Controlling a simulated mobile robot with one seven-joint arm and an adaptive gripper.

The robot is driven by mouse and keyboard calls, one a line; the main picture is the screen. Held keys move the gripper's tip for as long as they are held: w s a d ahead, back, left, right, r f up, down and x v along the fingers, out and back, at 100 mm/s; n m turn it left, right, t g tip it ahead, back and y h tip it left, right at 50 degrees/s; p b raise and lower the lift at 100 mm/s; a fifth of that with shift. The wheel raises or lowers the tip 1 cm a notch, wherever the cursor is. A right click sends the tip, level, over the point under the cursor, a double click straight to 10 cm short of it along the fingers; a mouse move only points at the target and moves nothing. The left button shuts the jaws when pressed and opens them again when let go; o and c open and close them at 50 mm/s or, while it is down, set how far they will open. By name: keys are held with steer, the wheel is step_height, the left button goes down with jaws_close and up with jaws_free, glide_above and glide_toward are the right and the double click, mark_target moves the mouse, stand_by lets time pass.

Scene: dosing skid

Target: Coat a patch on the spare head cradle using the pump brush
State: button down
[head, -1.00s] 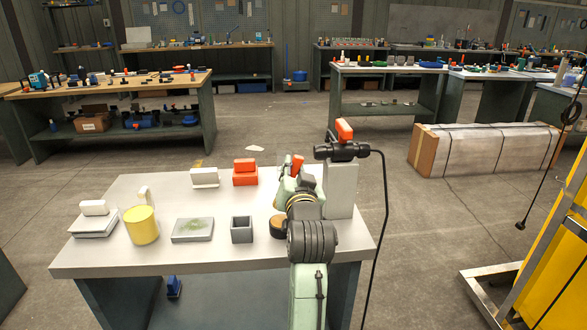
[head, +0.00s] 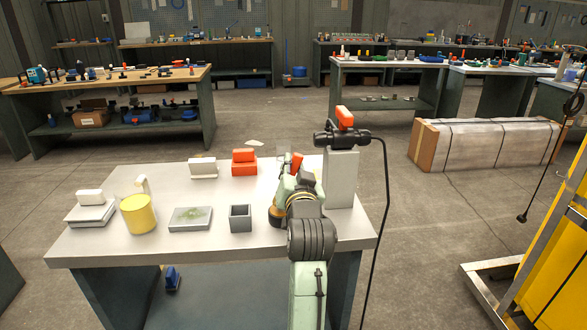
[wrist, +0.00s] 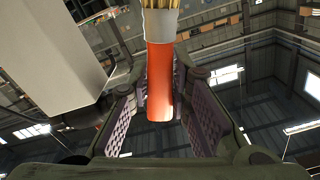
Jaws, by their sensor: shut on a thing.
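My gripper (wrist: 160,110) is shut on the pump brush (wrist: 160,80), which has an orange-red handle, a pale ferrule and tan bristles at the top edge of the wrist view. In the head view the gripper (head: 297,172) is beyond my forearm, over the right part of the table, and an orange bit of the brush (head: 297,163) shows. A grey block (head: 341,180) stands right of it, bearing a black device (head: 341,138) with a red top and a cable. I cannot tell which thing is the spare head cradle. The bristles' far end is hidden.
On the table (head: 130,250) are a yellow mug (head: 138,213), a flat grey tray with a greenish patch (head: 191,218), a grey square cup (head: 240,218), a red block (head: 244,162) and white handled blocks (head: 203,166). A tan-topped pot (head: 275,213) is partly hidden by my arm.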

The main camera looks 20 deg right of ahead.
mark_target(293, 156)
steer(key=shift+f+b, duration=0.35)
steer(key=shift+f, duration=0.25)
stand_by(0.8)
steer(key=shift+r, duration=0.1)
step_height(293, 156, up, 7)
steer(key=p, duration=0.6)
stand_by(0.9)
